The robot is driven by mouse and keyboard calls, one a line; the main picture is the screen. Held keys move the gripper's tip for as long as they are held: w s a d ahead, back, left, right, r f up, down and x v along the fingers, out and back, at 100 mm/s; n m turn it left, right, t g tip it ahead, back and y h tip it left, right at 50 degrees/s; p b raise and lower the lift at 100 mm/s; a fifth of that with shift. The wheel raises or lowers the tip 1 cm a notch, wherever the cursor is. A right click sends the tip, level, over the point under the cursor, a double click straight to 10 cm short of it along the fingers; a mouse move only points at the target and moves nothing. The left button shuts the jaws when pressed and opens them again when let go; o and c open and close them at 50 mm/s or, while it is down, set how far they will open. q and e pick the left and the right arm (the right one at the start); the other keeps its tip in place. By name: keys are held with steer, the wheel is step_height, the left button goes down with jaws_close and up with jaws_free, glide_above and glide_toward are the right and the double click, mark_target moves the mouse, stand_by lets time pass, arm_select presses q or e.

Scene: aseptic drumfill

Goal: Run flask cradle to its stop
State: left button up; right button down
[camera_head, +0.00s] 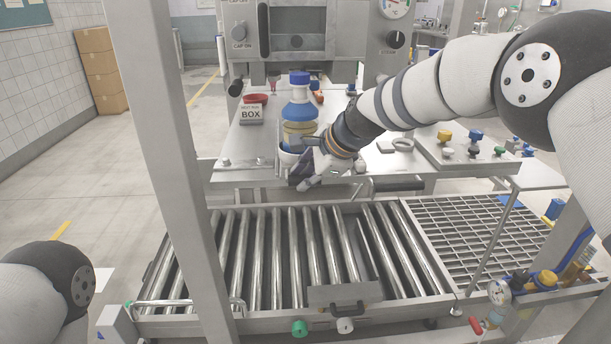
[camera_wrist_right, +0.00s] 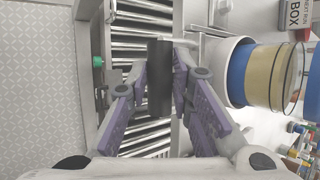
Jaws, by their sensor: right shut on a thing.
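The flask (camera_head: 300,108) has a blue cap, clear blue-tinted shoulders and amber liquid. It stands upright at the front of the steel worktop, its base in the pale, round flask cradle (camera_head: 287,160). In the right wrist view the cradle (camera_wrist_right: 232,70) rings the base of the flask (camera_wrist_right: 270,75). My right gripper (camera_head: 308,176) is at the worktop's front edge, just below and in front of the flask. Its fingers (camera_wrist_right: 160,78) are shut on a dark grip bar (camera_wrist_right: 158,95) beside the cradle. The join between bar and cradle is partly hidden. My left gripper is out of view.
A roller conveyor (camera_head: 290,245) lies below the worktop (camera_head: 240,172), with a metal grating (camera_head: 475,235) at its right. A boxed sign (camera_head: 250,115) and red dish stand left of the flask. A valve panel (camera_head: 465,150) is at right. A steel post (camera_head: 170,150) crosses the left.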

steer(key=shift+f, duration=0.1)
steer(key=c, duration=1.4)
jaws_free()
steer(key=shift+c, duration=0.2)
steer(key=v, duration=1.2)
steer(key=s+d+f+n+g+h, duration=0.1)
steer(key=s+d+f+n, duration=0.15)
steer(key=s+f, duration=0.5)
steer(key=s+d+f+n+g+h+p, duration=0.1)
steer(key=s+d+f+n+g, duration=0.2)
steer(key=f, duration=0.8)
steer(key=s+d+f+n+h, duration=0.1)
steer(key=s+d+f+h, duration=0.1)
steer(key=s+f, duration=0.65)
steer(key=s+d+f+n+g, duration=0.3)
steer(key=s+f, duration=0.5)
steer(key=s, duration=0.6)
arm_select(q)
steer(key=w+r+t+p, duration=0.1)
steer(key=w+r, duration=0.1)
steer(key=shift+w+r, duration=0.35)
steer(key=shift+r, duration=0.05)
arm_select(e)
steer(key=s+d+n+g, duration=0.1)
steer(key=s+n, duration=0.5)
steer(key=s, duration=1.3)
steer(key=shift+s+d+r+n+g+h, duration=0.15)
steer(key=shift+s+d+n+g+h, duration=0.25)
steer(key=shift+d, duration=0.2)
